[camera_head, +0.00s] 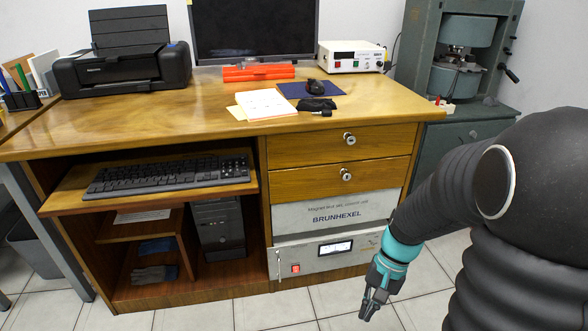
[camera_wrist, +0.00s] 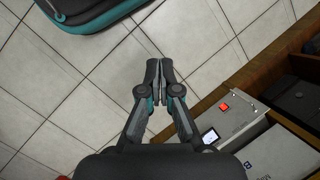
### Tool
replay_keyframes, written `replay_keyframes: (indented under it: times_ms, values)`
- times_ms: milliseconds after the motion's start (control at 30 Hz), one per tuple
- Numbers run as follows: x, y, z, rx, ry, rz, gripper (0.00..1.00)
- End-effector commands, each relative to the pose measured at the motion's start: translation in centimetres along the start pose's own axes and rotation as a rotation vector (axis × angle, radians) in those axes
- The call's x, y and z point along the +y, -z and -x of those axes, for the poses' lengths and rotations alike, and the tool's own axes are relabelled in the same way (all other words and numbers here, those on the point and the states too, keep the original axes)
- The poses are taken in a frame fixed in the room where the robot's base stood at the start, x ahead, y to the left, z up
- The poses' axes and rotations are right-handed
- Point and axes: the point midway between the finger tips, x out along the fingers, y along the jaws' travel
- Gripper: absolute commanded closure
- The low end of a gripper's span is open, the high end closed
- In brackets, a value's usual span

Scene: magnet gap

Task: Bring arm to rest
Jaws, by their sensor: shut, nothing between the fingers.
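My gripper (camera_head: 373,304) hangs low at the right of the head view, in front of the desk's lower right side and above the tiled floor. Its fingers point down. In the wrist view my gripper (camera_wrist: 158,66) is shut, with its two dark fingertips together and nothing between them. My arm comes in from the right of the head view and bends down to the teal-ringed wrist. The floor (camera_wrist: 60,110) lies below the fingers.
The wooden desk (camera_head: 190,112) holds a printer (camera_head: 120,62), monitor (camera_head: 255,30), papers (camera_head: 266,104) and mouse (camera_head: 315,87). The grey BRUNHEXEL unit (camera_head: 325,257) sits under its drawers, close to my gripper. A green machine (camera_head: 425,45) stands at the right. Floor in front is clear.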

Motion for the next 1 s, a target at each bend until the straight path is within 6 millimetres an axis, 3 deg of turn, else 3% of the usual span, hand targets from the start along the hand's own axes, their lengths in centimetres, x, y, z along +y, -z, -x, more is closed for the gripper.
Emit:
replay_keyframes:
  times_ms: [33,400,1000]
  values:
    - [0.1,-0.7,1.4,0.046,-0.017,0.047,1.0]
    - [1.1,-5.3,8.6,0.332,-0.136,0.291,1.0]
    - [0.3,-13.6,17.8,0.741,-0.126,0.464,1.0]
